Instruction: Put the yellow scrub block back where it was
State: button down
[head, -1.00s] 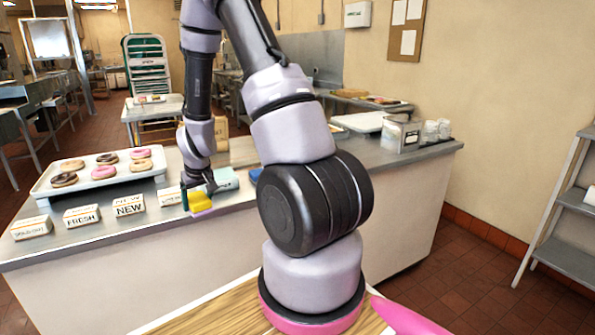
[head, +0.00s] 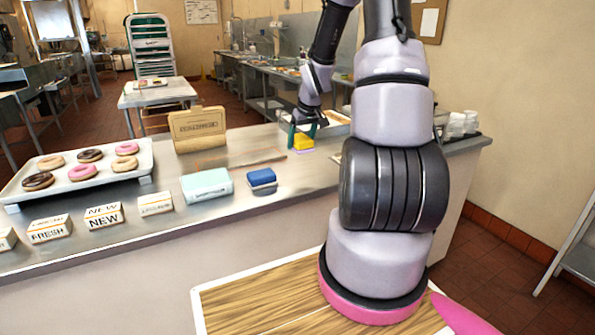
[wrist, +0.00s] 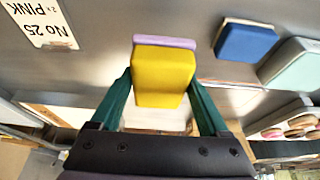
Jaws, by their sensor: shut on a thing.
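The yellow scrub block (head: 302,141) is a yellow block with a thin purple layer on one face. My gripper (head: 302,130) is shut on it at the back right of the steel counter. In the wrist view the block (wrist: 163,78) sits between the green fingers of my gripper (wrist: 163,90), its purple layer facing away from the palm. I cannot tell whether the block touches the counter. A blue block (head: 262,178) with a pale layer lies on the counter to the left, and also shows in the wrist view (wrist: 246,41).
A pale teal box (head: 206,186) stands left of the blue block. A tray of donuts (head: 20,190), several label cards (head: 104,216) and a brown box (head: 197,130) are farther left. A printed card (wrist: 42,22) shows in the wrist view. Counter between is mostly clear.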

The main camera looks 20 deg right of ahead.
aim_at(298, 173)
notch_tip(298, 173, down, 10)
jog(key=shift+w+a+r, duration=0.1)
jog(key=shift+r, duration=0.15)
jog(key=shift+f, duration=0.1)
grip_release()
